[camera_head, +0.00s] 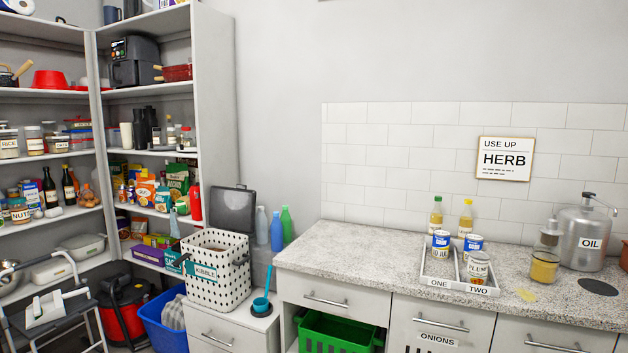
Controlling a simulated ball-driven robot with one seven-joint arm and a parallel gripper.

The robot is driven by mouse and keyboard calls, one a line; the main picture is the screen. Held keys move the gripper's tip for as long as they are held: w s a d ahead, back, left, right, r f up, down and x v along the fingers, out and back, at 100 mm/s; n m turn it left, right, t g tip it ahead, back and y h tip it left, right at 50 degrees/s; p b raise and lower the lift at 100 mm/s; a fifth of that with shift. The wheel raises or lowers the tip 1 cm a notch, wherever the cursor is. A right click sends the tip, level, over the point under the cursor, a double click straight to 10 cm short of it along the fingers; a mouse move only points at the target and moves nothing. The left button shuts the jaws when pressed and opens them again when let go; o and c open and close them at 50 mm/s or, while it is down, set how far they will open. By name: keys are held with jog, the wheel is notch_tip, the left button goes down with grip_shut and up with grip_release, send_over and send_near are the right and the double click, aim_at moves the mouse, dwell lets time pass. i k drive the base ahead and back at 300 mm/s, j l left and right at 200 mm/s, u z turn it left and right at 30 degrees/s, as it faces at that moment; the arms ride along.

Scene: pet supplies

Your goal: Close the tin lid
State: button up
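A white tin with black dots (208,288) stands on a low white cabinet at the left of the counter. A teal label reading KIBBLE is on its front. Its dark grey lid (233,209) is open, standing up and tilted back at the tin's rear edge. The inside of the tin is mostly hidden. My gripper is not in view.
The speckled counter (345,262) holds a divided tray.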

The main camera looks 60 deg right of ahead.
aim_at(230, 208)
jog(key=i+l+z, duration=0.7)
jog(key=i+l, duration=0.4)
jog(key=i, duration=0.45)
jog(key=i+j+z, duration=0.1)
jog(key=j, duration=0.25)
jog(key=i+j+z, duration=0.1)
jog(key=i+j, duration=0.2)
jog(key=i+j+z, duration=0.1)
jog(key=j, duration=0.3)
jog(key=i+j+z, duration=0.1)
jog(key=j, duration=0.3)
jog(key=i+j, duration=0.25)
jog(key=j, duration=0.15)
jog(key=z, duration=0.05)
